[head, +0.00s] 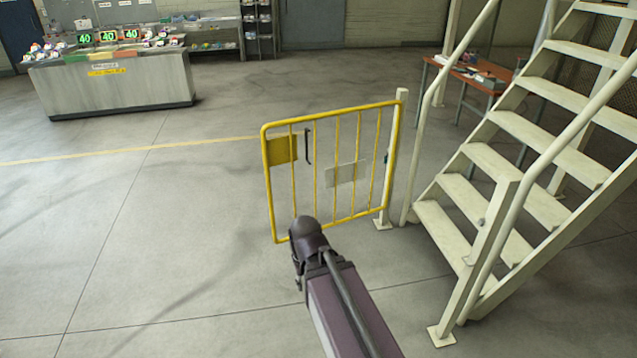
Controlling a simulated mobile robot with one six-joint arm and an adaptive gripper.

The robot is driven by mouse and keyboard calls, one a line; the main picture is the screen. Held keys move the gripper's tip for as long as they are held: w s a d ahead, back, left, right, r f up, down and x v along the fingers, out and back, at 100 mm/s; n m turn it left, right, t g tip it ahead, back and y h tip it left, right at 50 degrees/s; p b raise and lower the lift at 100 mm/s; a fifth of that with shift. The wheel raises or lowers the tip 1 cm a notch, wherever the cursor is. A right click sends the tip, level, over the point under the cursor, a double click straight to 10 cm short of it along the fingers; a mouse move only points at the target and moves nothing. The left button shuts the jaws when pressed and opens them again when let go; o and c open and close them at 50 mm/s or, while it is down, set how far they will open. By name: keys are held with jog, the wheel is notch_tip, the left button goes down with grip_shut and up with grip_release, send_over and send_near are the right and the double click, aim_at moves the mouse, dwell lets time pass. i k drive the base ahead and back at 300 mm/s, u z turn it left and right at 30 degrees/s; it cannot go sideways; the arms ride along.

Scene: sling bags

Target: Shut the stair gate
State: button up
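The yellow stair gate (337,117) stands swung away from the stairs, hinged on a white post (399,140) at its right. It carries a yellow plate (282,150), a dark upright handle (308,147) and a pale plate (346,173). The white metal stairs (500,165) rise to the right, and their foot is open. My arm reaches up from the bottom, and its end is in front of the gate's lower left corner. My gripper's fingers are hidden behind the arm or too small to make out. I cannot tell whether it touches the gate.
A stair railing post (460,270) stands at the near side of the stairs. A red-brown table (470,75) with small items is behind them. A grey counter (115,88) with lit "40" signs is at the back left. The concrete floor at left is clear.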

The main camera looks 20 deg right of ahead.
aim_at(280, 150)
jog(key=u, duration=0.7)
jog(key=i, duration=5.3)
